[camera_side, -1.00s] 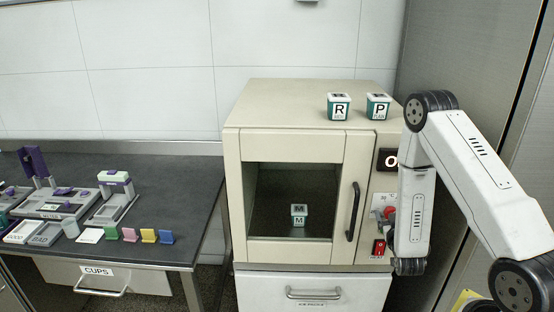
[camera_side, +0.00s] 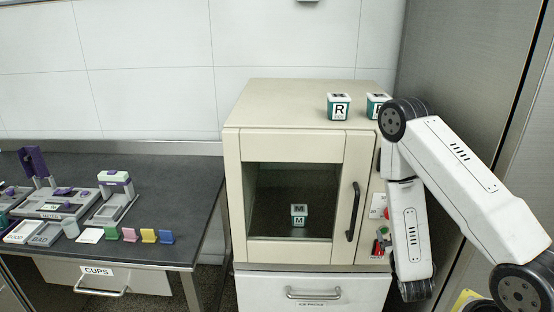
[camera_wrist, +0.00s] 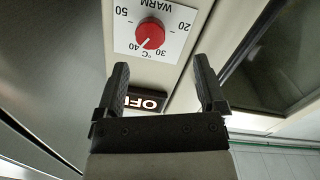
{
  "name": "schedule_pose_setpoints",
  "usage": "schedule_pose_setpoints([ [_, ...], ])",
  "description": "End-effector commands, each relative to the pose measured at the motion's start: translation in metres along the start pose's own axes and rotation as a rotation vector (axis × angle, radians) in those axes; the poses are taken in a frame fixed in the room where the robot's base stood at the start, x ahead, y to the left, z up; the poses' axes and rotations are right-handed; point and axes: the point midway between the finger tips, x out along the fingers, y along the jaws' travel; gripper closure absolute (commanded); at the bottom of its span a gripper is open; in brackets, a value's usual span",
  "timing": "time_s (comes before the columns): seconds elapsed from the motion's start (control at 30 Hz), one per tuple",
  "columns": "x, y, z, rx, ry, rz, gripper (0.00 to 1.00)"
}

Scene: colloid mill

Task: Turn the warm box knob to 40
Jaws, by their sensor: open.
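The warm box (camera_side: 290,110) is a cream cabinet with a window door. In the wrist view, its red knob (camera_wrist: 150,35) sits on a white dial plate marked WARM, 20, 30, 40, 50 and °C, seen upside down. The knob's white pointer line appears to point close to the 40 mark; the exact reading is hard to tell. My gripper (camera_wrist: 160,72) is open and empty. The knob shows beyond its fingertips, apart from them and in the gap between them in the picture. In the side view my arm covers part of the control panel, and my fingers are not clear there.
A display (camera_wrist: 150,103) showing "OF", partly hidden, lies by the dial. The door handle (camera_side: 353,212) sticks out left of the panel. Boxes R (camera_side: 339,107) and P (camera_side: 376,104) stand on top. A grey wall is close on the right.

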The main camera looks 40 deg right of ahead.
Motion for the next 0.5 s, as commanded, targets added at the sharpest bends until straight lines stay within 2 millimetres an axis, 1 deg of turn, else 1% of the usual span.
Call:
schedule_pose_setpoints([
  [0.5, 0.012, -0.032, -0.005, 0.094, -0.158, -0.127, 0.1],
])
